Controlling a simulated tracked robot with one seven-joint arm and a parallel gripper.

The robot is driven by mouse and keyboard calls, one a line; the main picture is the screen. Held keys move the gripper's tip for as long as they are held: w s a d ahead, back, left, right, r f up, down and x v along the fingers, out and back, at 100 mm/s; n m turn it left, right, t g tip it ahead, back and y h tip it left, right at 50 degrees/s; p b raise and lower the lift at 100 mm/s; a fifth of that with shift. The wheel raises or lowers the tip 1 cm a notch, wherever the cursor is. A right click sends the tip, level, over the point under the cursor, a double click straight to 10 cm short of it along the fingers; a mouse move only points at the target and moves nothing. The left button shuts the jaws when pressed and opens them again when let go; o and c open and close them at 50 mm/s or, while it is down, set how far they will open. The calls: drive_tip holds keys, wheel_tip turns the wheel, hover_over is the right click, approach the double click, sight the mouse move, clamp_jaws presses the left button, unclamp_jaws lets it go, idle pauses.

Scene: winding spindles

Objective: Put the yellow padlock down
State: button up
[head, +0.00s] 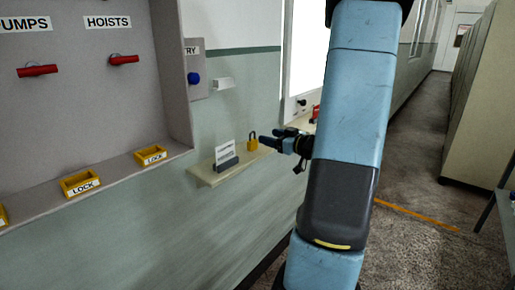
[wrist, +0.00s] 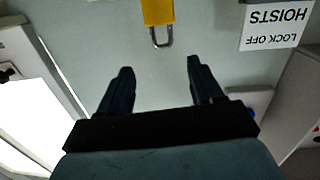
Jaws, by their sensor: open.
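The yellow padlock (head: 252,145) stands upright, shackle up, at the right end of a small wall shelf (head: 205,176) in the head view. In the wrist view the padlock (wrist: 158,12) is at the top edge, its body partly cut off and its shackle pointing toward my gripper. My gripper (head: 263,141) is just right of the padlock. In the wrist view my gripper (wrist: 160,66) is open, with nothing between its fingers, and the shackle is a little beyond the fingertips, apart from them.
A white card in a dark holder (head: 228,163) stands left of the padlock. Its text "LOCK OFF HOISTS" (wrist: 275,25) reads upside down in the wrist view. Yellow LOCK bins (head: 151,156) line the panel ledge at left. A blue knob (head: 194,78) is on the wall above.

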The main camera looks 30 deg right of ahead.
drive_tip(key=s+a+r+m+g+h, duration=0.2)
drive_tip(key=a+r+m+g+h, duration=0.15)
drive_tip(key=a+r+h, duration=0.55)
drive_tip(key=s+a+g+y, duration=0.2)
drive_tip(key=s+a, duration=0.5)
drive_tip(key=s, duration=0.4)
drive_tip(key=s+a+g+y, duration=0.2)
drive_tip(key=s+a+g, duration=0.3)
drive_tip(key=s, duration=0.6)
drive_tip(key=a, duration=0.2)
drive_tip(key=shift+s+a+r, duration=0.25)
drive_tip(key=shift+a+r, duration=0.05)
drive_tip(key=shift+a, duration=0.1)
drive_tip(key=shift+d+m, duration=0.1)
drive_tip(key=shift+m, duration=0.15)
